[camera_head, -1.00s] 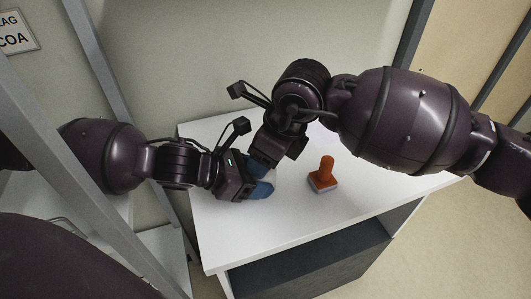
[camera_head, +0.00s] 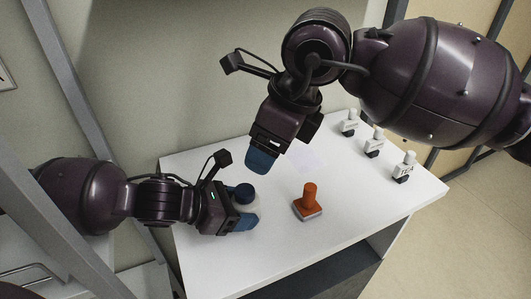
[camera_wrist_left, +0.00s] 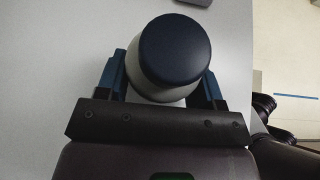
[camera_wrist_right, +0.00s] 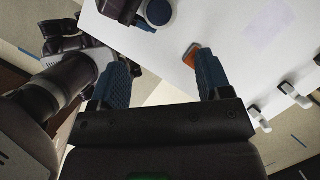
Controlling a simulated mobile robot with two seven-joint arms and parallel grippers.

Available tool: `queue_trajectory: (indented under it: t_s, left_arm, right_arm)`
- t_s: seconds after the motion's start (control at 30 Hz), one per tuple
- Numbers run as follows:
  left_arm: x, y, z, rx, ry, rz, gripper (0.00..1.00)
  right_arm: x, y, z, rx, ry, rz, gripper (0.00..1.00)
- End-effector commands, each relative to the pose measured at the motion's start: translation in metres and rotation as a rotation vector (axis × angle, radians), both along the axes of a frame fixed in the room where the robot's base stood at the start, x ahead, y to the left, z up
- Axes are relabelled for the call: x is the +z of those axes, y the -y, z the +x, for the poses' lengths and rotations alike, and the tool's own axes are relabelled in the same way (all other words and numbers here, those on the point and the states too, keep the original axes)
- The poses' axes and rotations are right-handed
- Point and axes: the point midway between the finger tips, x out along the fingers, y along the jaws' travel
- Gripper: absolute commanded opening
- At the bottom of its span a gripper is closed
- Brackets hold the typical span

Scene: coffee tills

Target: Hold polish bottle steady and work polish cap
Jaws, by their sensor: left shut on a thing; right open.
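The polish bottle (camera_wrist_left: 168,97) is pale, with a wide dark blue polish cap (camera_wrist_left: 175,48) on top. The cap also shows in the head view (camera_head: 245,193) and at the top of the right wrist view (camera_wrist_right: 159,12). My left gripper (camera_head: 243,212) is shut around the bottle's body below the cap, and the bottle stands upright at the table's left side. Whether the cap is tight or loose cannot be told. My right gripper (camera_head: 264,161) is open and empty, above and beyond the bottle, apart from the cap.
An orange stamp-like object (camera_head: 309,200) stands on the white table (camera_head: 270,250), right of the bottle. Several small white-and-black items (camera_head: 374,143) stand along the right side. A pale flat patch (camera_head: 303,158) lies on the tabletop behind. The front middle is clear.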

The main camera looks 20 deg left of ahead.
Motion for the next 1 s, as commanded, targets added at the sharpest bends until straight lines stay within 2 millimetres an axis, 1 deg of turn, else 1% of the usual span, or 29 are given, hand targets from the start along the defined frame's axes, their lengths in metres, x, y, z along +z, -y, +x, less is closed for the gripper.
queue_trajectory:
  t_s: [0.03, 0.07, 0.1, 0.13, 0.27, 0.37, 0.4, 0.5, 0.67, 0.83, 1.0]
  left_arm:
    - [0.000, 0.000, 0.000, 0.000, 0.001, -0.001, 0.23]
    - [0.000, 0.000, 0.000, 0.000, 0.001, -0.001, 0.23]
    - [0.000, 0.000, 0.000, 0.000, 0.001, -0.001, 0.23]
    - [0.000, 0.000, 0.000, 0.000, 0.001, -0.001, 0.23]
    - [0.000, 0.000, 0.000, 0.000, 0.001, -0.001, 0.23]
    - [0.000, 0.000, 0.000, 0.000, 0.001, -0.001, 0.23]
    - [0.000, 0.000, 0.000, 0.000, 0.001, -0.001, 0.23]
    - [0.000, 0.000, 0.000, 0.000, 0.001, -0.001, 0.23]
    - [0.000, 0.000, 0.000, 0.000, 0.000, 0.000, 0.23]
    - [0.000, 0.000, 0.000, 0.000, 0.000, 0.000, 0.23]
    - [0.000, 0.000, 0.000, 0.000, 0.000, 0.000, 0.23]
  right_arm:
    - [0.002, 0.001, 0.000, 0.000, 0.001, 0.000, 0.71]
    - [0.002, 0.001, 0.000, 0.000, 0.001, 0.000, 0.68]
    - [0.002, 0.001, 0.000, 0.000, 0.000, 0.000, 0.62]
    - [0.002, 0.000, -0.001, 0.003, -0.001, 0.000, 0.60]
    - [-0.003, -0.010, -0.010, 0.019, -0.020, 0.000, 0.60]
    - [-0.014, -0.025, -0.010, 0.013, -0.067, -0.016, 0.60]
    - [-0.020, -0.031, -0.009, 0.036, -0.082, -0.030, 0.60]
    - [-0.031, -0.040, -0.004, 0.142, -0.094, -0.057, 0.60]
    - [-0.043, -0.047, 0.001, 0.329, -0.097, -0.077, 0.60]
    - [-0.053, -0.050, 0.007, 0.530, -0.092, -0.082, 0.60]
    - [-0.060, -0.049, 0.014, 0.734, -0.081, -0.070, 0.60]
